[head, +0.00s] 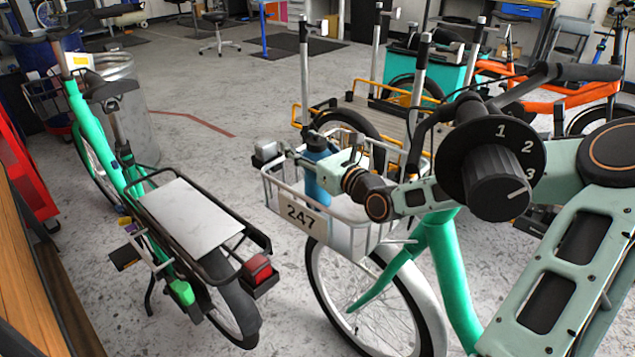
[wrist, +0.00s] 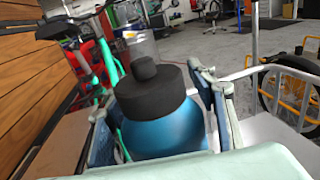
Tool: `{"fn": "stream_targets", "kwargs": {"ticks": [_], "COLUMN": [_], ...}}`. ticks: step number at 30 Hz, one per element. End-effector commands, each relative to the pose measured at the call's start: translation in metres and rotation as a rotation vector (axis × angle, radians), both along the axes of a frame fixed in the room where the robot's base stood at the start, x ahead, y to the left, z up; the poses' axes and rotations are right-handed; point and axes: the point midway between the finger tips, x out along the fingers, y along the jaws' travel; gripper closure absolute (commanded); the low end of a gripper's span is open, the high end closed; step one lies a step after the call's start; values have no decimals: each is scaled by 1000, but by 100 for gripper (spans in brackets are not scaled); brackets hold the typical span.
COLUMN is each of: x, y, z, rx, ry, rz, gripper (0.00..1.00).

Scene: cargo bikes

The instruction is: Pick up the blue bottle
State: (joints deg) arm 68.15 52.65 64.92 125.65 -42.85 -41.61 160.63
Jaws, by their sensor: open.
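The blue bottle (head: 316,178) stands in the white wire basket (head: 350,240) on the front of a green bike, beside the plate numbered 247. It has a black cap. In the wrist view the bottle (wrist: 165,130) is close and large, its lower part hidden by the pale edge of my gripper. My gripper (wrist: 155,98) is open, with one finger on the left of the bottle and one on the right. I cannot tell whether either finger touches it. In the head view my wrist comes in from the right and partly covers the basket.
Another green bike (head: 120,165) with a rear rack (head: 195,215) stands to the left. An orange-railed cargo bed (head: 395,115) is behind the basket, and an orange bike (head: 540,90) is at the right. The basket rim and handlebar are close to my arm. Open floor lies at centre back.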

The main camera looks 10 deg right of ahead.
Motion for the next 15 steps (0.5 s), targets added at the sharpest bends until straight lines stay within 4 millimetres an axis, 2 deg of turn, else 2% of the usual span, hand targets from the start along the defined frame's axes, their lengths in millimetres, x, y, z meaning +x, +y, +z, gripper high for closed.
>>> {"fn": "stream_targets", "kwargs": {"ticks": [8, 15], "x": [3, 3], "y": [1, 1], "z": [0, 0], "rx": [0, 0], "ry": [1, 1], "rz": [0, 0], "gripper": [49, 74]}}
